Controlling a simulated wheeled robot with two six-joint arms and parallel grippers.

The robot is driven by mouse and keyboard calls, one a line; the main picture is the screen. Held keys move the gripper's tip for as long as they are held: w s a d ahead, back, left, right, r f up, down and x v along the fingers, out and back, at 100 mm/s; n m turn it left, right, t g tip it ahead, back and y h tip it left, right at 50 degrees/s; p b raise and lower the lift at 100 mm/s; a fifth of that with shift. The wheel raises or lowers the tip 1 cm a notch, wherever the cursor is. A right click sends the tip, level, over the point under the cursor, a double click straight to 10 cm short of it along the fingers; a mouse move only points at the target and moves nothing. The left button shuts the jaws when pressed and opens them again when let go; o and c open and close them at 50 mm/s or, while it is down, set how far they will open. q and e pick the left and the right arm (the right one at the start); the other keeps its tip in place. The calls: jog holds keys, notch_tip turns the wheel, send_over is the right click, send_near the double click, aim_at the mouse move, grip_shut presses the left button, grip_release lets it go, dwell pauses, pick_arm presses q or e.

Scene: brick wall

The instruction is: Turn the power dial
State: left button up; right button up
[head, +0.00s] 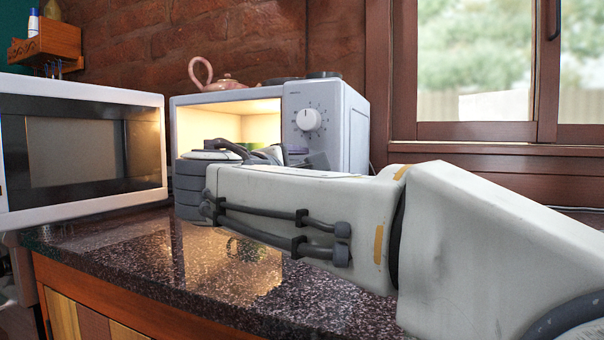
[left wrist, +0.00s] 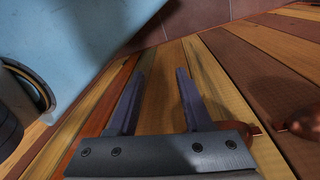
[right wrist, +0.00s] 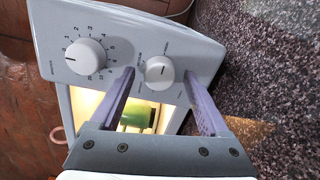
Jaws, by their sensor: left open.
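The white microwave (head: 357,135) stands on the counter with its door (head: 163,140) open to the left and its inside lit. The upper, number-ringed dial (head: 309,119) is visible in the head view; it is the left dial (right wrist: 84,56) in the right wrist view. The other dial, the power dial (right wrist: 159,72), has words around it and is hidden behind my right arm in the head view. My right gripper (right wrist: 158,75) is open, with one finger on each side of the power dial; contact cannot be told. My left gripper (left wrist: 160,72) is open and empty, pointing at wooden boards.
A green mug-like object (right wrist: 137,113) is inside the microwave. A pink teapot (head: 227,83) sits on top of it. The dark speckled counter (head: 150,262) is clear in front. A wooden window frame (head: 480,158) is at the right.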

jog(key=p+v, duration=0.2)
jog(key=v, duration=0.8)
jog(key=shift+s, duration=0.2)
jog(key=shift+a, duration=0.15)
